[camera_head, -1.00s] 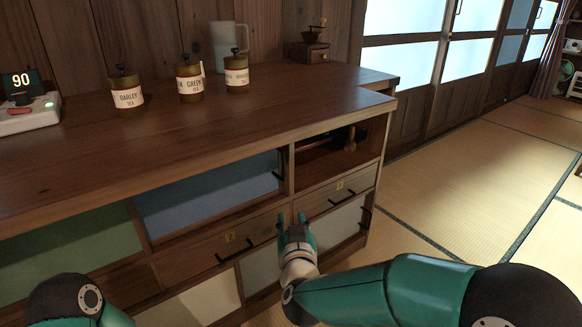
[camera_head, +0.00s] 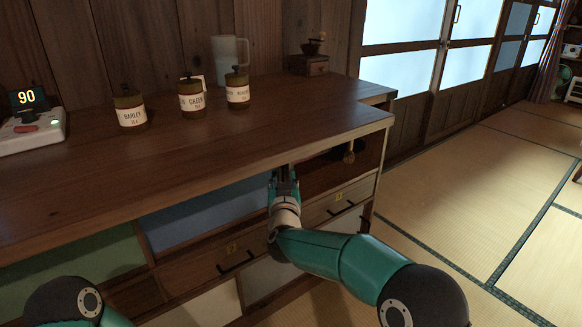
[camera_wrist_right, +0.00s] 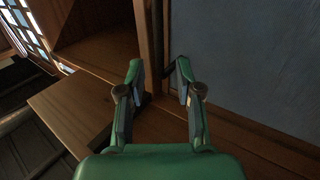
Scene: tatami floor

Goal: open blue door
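The blue door (camera_head: 205,215) is a sliding-type panel in the cabinet front below the counter, and it covers its compartment. It also fills the upper right of the right wrist view (camera_wrist_right: 245,60). My right gripper (camera_head: 284,172) is at the door's right edge, just under the counter's overhang. Contact cannot be made out. My left gripper is outside the views; only part of my left arm shows.
The wooden counter (camera_head: 180,170) overhangs the gripper. An open compartment (camera_head: 335,178) lies right of the door; handled drawers (camera_head: 235,258) lie below. Tatami floor (camera_head: 450,200) at right is clear.

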